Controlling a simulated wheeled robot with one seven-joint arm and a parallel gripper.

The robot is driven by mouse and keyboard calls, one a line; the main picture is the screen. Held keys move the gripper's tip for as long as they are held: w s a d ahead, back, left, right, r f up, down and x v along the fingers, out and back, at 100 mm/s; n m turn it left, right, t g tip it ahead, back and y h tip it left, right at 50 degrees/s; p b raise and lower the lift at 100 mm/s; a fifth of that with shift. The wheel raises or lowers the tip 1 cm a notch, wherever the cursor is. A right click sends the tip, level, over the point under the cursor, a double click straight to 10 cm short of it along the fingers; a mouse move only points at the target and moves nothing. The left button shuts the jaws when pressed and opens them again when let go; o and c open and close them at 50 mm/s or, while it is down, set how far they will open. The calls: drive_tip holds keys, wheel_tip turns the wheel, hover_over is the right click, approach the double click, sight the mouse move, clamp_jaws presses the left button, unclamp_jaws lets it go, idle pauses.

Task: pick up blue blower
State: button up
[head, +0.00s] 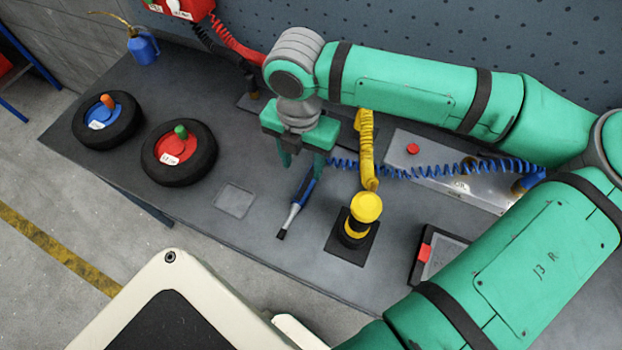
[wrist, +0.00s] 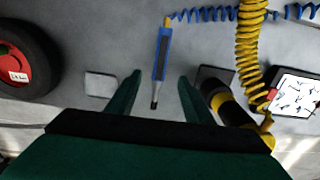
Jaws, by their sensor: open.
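The blue blower (head: 302,193) lies on the dark workbench, a slim tool with a blue body, a grey nozzle and a black tip. A coiled blue hose runs from its far end to the right. In the wrist view the blower (wrist: 161,58) points toward me, its black tip between the fingertips in the picture. My green gripper (head: 301,160) is open and empty, pointing down near the blower's hose end in the head view. In the wrist view its two fingers (wrist: 158,78) stand on either side of the blower. I cannot tell the height gap exactly.
A yellow-black tool (head: 366,207) with a yellow coiled hose (head: 366,150) stands right of the blower. Two wheels, one red-hubbed (head: 179,152) and one blue-hubbed (head: 107,119), lie left. A flat grey plate (head: 235,200) lies left of the blower.

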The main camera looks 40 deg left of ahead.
hover_over(305, 186)
drive_tip(key=f, duration=0.3)
drive_tip(key=s+f, duration=0.1)
drive_tip(key=shift+d+f, duration=0.15)
drive_tip(key=shift+f, duration=0.25)
drive_tip(key=shift+w+f, duration=0.25)
drive_tip(key=shift+f, duration=1.1)
drive_tip(key=shift+w+f, duration=0.25)
drive_tip(key=shift+f, duration=1.05)
drive_tip(key=shift+w, duration=0.1)
drive_tip(key=shift+f, duration=0.1)
drive_tip(key=shift+a+f, duration=0.1)
drive_tip(key=shift+a, duration=0.1)
drive_tip(key=shift+s, duration=0.2)
drive_tip(key=shift+d, duration=0.1)
clamp_jaws()
